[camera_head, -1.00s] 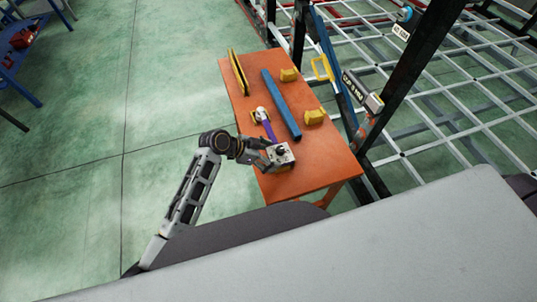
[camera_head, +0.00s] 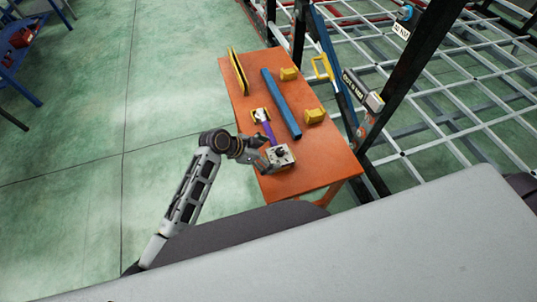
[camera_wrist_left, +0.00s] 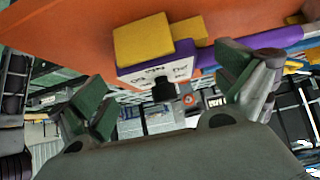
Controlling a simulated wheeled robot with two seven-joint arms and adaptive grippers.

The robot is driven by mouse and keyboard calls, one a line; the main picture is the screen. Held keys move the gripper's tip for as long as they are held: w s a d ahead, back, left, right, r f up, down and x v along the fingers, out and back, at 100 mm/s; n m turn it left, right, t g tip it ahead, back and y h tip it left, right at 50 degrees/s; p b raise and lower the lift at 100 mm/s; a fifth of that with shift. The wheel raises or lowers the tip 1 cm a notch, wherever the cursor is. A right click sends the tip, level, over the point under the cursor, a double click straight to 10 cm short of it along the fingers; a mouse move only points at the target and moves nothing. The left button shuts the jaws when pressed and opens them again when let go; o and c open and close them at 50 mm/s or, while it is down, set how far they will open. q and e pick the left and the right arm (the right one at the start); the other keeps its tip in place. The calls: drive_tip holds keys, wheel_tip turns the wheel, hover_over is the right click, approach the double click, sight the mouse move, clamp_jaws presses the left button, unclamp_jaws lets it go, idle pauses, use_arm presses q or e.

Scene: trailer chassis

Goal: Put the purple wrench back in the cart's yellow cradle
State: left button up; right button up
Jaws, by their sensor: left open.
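The purple wrench (camera_head: 266,130) lies along the near left part of the orange cart (camera_head: 315,178). Its far pale end sits at the yellow cradle (camera_head: 253,117). Its near end is a boxy pale-faced head (camera_head: 280,157) with a dark knob. In the left wrist view the wrench's purple and white box (camera_wrist_left: 158,72) shows printed marks and a black stub, beside a yellow block (camera_wrist_left: 143,38). My left gripper (camera_head: 265,154) is open beside the boxy head; its fingers stand apart in the left wrist view (camera_wrist_left: 168,98), with nothing between the pads. Whether the wrench is fully seated I cannot tell.
A long blue bar (camera_head: 281,103) lies beside the wrench. Yellow blocks (camera_head: 314,116) stand along the cart's right side and a yellow-black tool (camera_head: 238,72) at its far left. A metal frame (camera_head: 440,110) stands close on the right.

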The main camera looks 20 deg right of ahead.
use_arm(q)
drive_tip(key=shift+r, duration=0.5)
drive_tip(key=shift+a+r, duration=0.15)
drive_tip(key=shift+r, duration=0.05)
drive_tip(key=v, duration=1.1)
drive_tip(key=shift+a+r, duration=0.2)
